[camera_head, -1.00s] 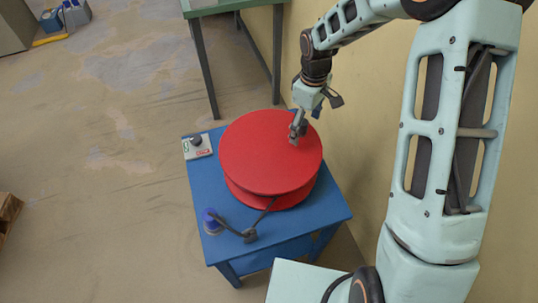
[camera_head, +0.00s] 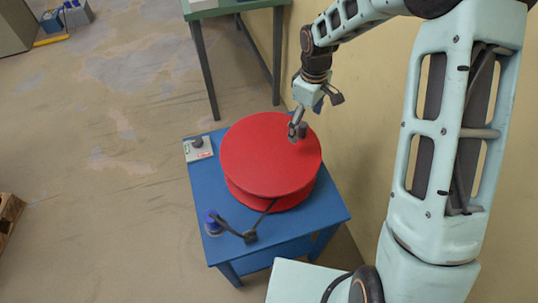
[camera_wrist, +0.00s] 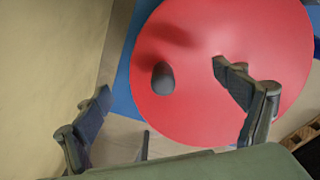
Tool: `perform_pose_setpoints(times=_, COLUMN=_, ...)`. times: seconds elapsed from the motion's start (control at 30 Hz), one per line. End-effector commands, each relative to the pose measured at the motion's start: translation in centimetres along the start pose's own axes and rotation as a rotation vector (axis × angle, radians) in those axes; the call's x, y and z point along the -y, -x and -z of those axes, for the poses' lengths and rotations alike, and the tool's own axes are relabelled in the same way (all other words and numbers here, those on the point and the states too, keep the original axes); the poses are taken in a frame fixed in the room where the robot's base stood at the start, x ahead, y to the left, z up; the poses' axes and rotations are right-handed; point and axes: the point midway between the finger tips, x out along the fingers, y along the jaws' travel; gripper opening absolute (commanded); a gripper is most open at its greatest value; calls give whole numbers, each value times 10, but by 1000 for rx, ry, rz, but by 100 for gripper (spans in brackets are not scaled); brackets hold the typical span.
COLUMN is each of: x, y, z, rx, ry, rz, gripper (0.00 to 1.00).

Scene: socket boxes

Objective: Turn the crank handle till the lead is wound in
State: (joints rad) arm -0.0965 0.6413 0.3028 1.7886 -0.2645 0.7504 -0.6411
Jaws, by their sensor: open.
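A red cable reel (camera_head: 262,155) lies flat on a blue stand, its round top facing up. A dark upright knob, the crank handle (camera_head: 302,130), stands near the edge of the reel's top; it also shows in the wrist view (camera_wrist: 163,78). My gripper (camera_head: 293,134) is over that edge, beside the handle. In the wrist view its fingers (camera_wrist: 161,80) are spread, with the handle between them and gaps on both sides. The dark lead (camera_head: 265,212) runs from the reel across the front of the stand to a blue plug (camera_head: 212,222).
The blue stand (camera_head: 325,210) is close to the beige wall (camera_head: 350,180) on its right. A small grey switch box (camera_head: 198,149) sits on its left back corner. A green table (camera_head: 240,7) stands behind. The floor at left is mostly clear.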

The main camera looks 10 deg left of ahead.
Motion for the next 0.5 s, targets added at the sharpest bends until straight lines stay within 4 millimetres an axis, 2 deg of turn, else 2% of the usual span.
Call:
perform_pose_setpoints(times=0.03, x=0, y=10, z=0, rx=0, ry=0, rz=0, gripper=90)
perform_pose_setpoints(times=0.5, x=0, y=55, z=0, rx=0, ry=0, rz=0, gripper=90)
